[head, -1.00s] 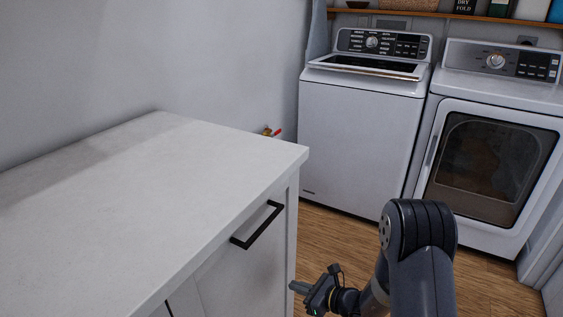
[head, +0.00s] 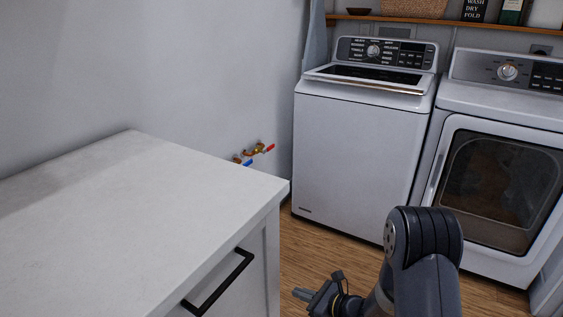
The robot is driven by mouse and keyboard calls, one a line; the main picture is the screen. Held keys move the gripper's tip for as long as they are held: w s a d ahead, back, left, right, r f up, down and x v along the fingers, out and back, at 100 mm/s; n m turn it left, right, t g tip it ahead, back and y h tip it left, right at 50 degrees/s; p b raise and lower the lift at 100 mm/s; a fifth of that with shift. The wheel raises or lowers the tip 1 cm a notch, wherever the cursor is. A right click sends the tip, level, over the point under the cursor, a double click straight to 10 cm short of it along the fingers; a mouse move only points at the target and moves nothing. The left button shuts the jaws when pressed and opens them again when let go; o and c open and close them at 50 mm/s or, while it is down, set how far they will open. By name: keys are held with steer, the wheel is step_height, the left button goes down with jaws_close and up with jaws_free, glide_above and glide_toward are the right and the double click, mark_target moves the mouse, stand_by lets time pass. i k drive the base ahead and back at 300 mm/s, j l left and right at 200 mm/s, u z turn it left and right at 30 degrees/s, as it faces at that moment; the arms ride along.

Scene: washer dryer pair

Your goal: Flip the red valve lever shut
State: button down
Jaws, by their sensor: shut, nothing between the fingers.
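The red valve lever (head: 266,149) shows small on a brass valve (head: 252,151) low on the wall, in the corner beyond the white counter and left of the washer. It points right and slightly upward. A blue lever (head: 247,164) sits just below it, partly hidden by the counter edge. My gripper (head: 301,294) is at the bottom of the view, low over the floor, to the right of the cabinet. It is shut and empty, well apart from the lever and nearer to me.
The white counter (head: 120,220) with a black drawer handle (head: 217,283) fills the left. The white washer (head: 360,145) and the dryer (head: 492,175) stand at the back right. Open wood floor (head: 325,245) lies between cabinet and washer. A shelf (head: 450,20) runs above.

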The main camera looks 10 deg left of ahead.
mark_target(272, 145)
steer(key=i+l, duration=0.2)
steer(key=i, duration=0.35)
steer(key=i+l, duration=0.2)
steer(key=i, duration=0.3)
steer(key=i+l+u, duration=0.1)
steer(key=i, duration=0.45)
steer(key=i+j+u, duration=0.1)
steer(key=i+j, duration=1)
steer(key=i, duration=0.05)
